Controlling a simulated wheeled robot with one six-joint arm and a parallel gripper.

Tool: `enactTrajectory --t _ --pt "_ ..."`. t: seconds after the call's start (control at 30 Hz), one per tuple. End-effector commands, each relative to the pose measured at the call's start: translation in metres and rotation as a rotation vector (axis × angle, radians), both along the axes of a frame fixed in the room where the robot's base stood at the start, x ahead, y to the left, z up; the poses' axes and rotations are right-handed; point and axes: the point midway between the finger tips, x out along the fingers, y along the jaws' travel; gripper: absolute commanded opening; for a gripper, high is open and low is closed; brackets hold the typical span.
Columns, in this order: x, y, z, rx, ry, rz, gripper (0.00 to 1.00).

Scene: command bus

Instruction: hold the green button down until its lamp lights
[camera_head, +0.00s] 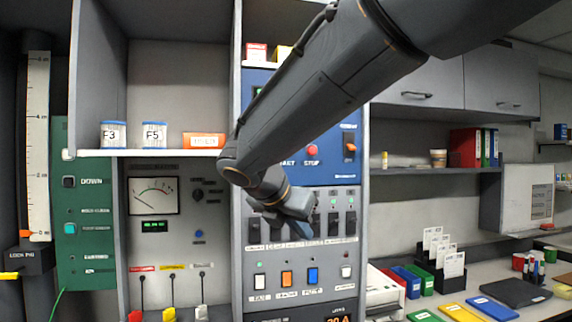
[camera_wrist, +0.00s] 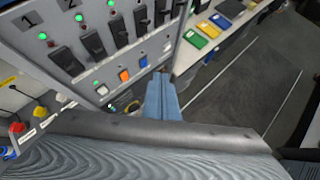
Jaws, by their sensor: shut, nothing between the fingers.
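My gripper (camera_head: 305,229) is shut and empty, its blue fingers together in front of the row of dark switches on the grey panel. In the wrist view its fingers (camera_wrist: 160,97) point at the lower edge of that panel, beside the blue button. On the blue panel (camera_head: 335,125) a red STOP button (camera_head: 312,151) shows, with a partly covered label ending in "ART" to its left. My arm covers the spot above that label, so I cannot see a button there. A teal-green button (camera_head: 70,228) is on the green panel (camera_head: 85,255) at far left, well away from my gripper.
Dark switches (camera_head: 334,224) with small lamps sit above a white (camera_head: 260,281), an orange (camera_head: 286,278) and a blue button (camera_head: 312,275). Levers (camera_head: 169,314) stand at lower left. A desk with trays (camera_head: 493,308) is at right; open floor (camera_wrist: 240,90) shows in the wrist view.

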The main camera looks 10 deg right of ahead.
Motion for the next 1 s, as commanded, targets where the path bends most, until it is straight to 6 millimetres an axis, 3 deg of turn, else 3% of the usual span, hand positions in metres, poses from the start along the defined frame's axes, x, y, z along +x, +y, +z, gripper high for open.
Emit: enactTrajectory --t 0.03,0.2,0.3,0.4,0.57,1.0 --pt "0.007 0.004 0.033 -0.098 0.000 0.069 0.00" --pt "0.017 0.009 0.119 -0.395 0.027 0.218 0.00" --pt "0.017 0.012 0.153 -0.513 0.042 0.258 0.00" --pt "0.017 0.013 0.175 -0.584 0.050 0.278 0.00" --pt "0.016 0.013 0.185 -0.622 0.057 0.287 0.00" --pt "0.024 0.013 0.183 -0.619 0.058 0.286 0.00"
